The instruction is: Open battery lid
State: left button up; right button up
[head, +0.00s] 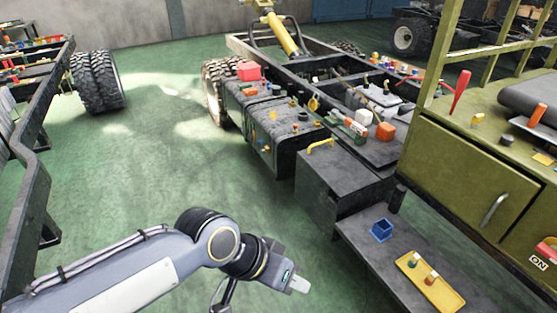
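A dark grey box (318,208), which looks like the battery box, is fixed to the side of the middle chassis frame. Its flat lid (345,166) lies level on top and looks closed. A yellow handle (320,146) stands at the lid's far left edge. My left gripper (298,284) is in front of the box, lower in the picture, apart from it and touching nothing visible. Its fingertips point right; I cannot tell if they are apart. My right gripper is not in view.
A low dark step (375,262) right of my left gripper holds a blue open box (381,230) and a yellow tray (430,284) with small items. A green cabinet (465,180) stands at right. Loose items lie on the chassis (275,110). Green floor (160,170) is clear at left.

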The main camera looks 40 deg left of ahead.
aim_at(329, 165)
jog(key=u, duration=0.95)
jog(key=i+j, duration=0.25)
jog(key=i, duration=0.25)
jog(key=i+j, duration=0.25)
jog(key=i, duration=0.3)
jog(key=i+j, duration=0.2)
jog(key=i, duration=0.3)
jog(key=i+j, duration=0.25)
jog(key=i, duration=0.25)
jog(key=j+u, duration=0.05)
